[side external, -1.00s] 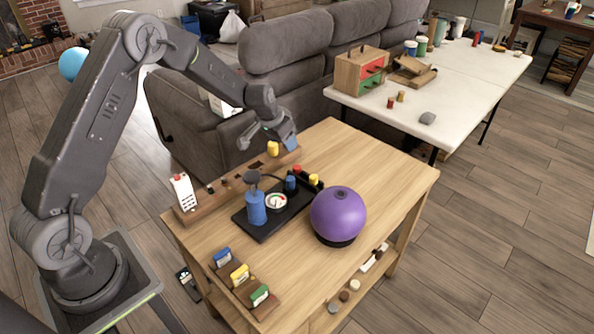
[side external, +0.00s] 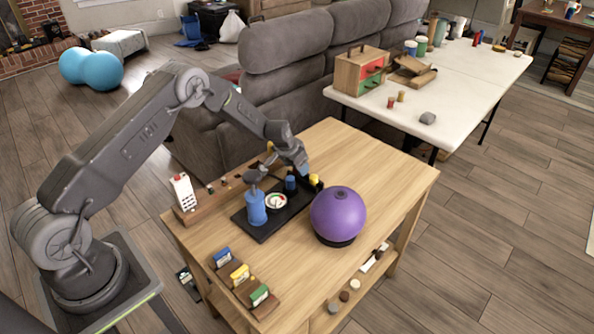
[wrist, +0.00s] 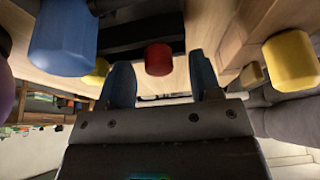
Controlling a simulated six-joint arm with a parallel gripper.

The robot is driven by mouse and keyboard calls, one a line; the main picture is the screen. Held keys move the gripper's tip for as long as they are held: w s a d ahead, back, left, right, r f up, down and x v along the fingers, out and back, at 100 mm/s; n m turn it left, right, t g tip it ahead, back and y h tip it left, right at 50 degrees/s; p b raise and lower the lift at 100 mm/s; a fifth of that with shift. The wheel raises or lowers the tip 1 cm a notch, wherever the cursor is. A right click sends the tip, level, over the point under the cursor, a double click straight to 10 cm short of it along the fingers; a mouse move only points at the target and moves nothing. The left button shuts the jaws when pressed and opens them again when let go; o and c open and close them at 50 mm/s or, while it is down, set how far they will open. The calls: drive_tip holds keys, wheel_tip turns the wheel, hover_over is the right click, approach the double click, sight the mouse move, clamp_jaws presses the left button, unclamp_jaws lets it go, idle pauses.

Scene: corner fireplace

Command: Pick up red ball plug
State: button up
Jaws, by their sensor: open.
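The red ball plug (wrist: 158,58) shows in the wrist view between my two fingertips, a little beyond them. In the side view it is hidden behind my gripper (side external: 301,168), which is over the far end of the black tray (side external: 262,232). My gripper (wrist: 163,78) is open and empty, with one finger on each side of the plug in the picture. I cannot tell whether a finger touches it. A blue plug (wrist: 62,38) and a yellow plug (wrist: 97,72) are to the left in the wrist view. The yellow plug also shows in the side view (side external: 315,180).
A blue pump (side external: 256,206) with a gauge (side external: 276,201) stands on the tray. A purple ball (side external: 338,215) sits in front, to the right. A yellow piece (wrist: 292,60) is right of my fingers in the wrist view. The tabletop's right side (side external: 385,175) is clear.

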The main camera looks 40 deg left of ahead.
drive_tip(key=shift+f, duration=0.1)
drive_tip(key=c, duration=0.9)
drive_tip(key=shift+c, duration=0.2)
drive_tip(key=shift+r, duration=0.5)
drive_tip(key=r, duration=0.3)
drive_tip(key=shift+s+a+r, duration=0.1)
drive_tip(key=shift+a+r, duration=0.15)
drive_tip(key=shift+r, duration=0.1)
drive_tip(key=s+a+r, duration=0.6)
drive_tip(key=s+a, duration=0.1)
drive_tip(key=a, duration=0.1)
drive_tip(key=d+r+m+h, duration=0.1)
drive_tip(key=d+r+m, duration=0.2)
drive_tip(key=d, duration=0.7)
drive_tip(key=d+r+m+h, duration=0.1)
drive_tip(key=d+r+m, duration=0.1)
drive_tip(key=d, duration=0.8)
drive_tip(key=d+r+m+g+h, duration=0.1)
drive_tip(key=d+r+m, duration=0.2)
drive_tip(key=d, duration=0.7)
drive_tip(key=shift+w+d+r+m, duration=0.2)
drive_tip(key=shift+w+r+m, duration=0.1)
drive_tip(key=shift+r, duration=0.25)
